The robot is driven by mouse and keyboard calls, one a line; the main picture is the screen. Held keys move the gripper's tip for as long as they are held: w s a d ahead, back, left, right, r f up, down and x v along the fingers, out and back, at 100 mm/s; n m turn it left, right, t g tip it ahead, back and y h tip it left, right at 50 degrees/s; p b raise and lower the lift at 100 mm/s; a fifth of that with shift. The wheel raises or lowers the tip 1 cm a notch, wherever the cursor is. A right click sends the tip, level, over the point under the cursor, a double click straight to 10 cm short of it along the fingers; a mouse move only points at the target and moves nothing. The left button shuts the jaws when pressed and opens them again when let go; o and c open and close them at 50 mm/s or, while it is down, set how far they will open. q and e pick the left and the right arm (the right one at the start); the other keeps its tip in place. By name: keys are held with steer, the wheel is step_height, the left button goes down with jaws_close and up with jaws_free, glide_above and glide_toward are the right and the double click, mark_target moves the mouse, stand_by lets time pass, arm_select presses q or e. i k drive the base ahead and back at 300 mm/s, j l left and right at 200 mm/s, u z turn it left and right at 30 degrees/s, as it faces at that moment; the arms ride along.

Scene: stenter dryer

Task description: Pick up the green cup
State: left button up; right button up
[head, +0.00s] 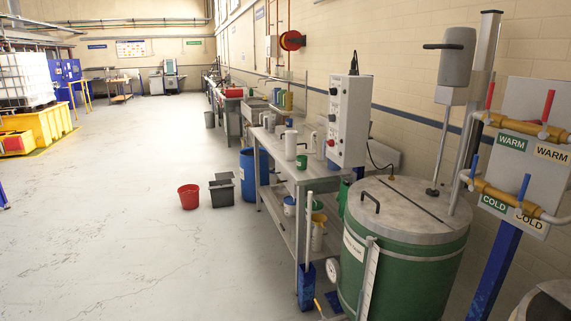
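A small green cup (301,162) stands upright on the grey workbench (283,153), near its front edge in the head view. A white container (291,145) stands just behind it. Neither of my grippers is in view.
A grey control box (348,120) stands at the bench's near end. A large green drum (405,240) with a metal lid is at the right front. A red bucket (189,196), dark crates (222,190) and a blue barrel (251,175) stand by the bench.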

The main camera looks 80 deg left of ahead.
mark_target(302, 161)
steer(key=u, duration=2.6)
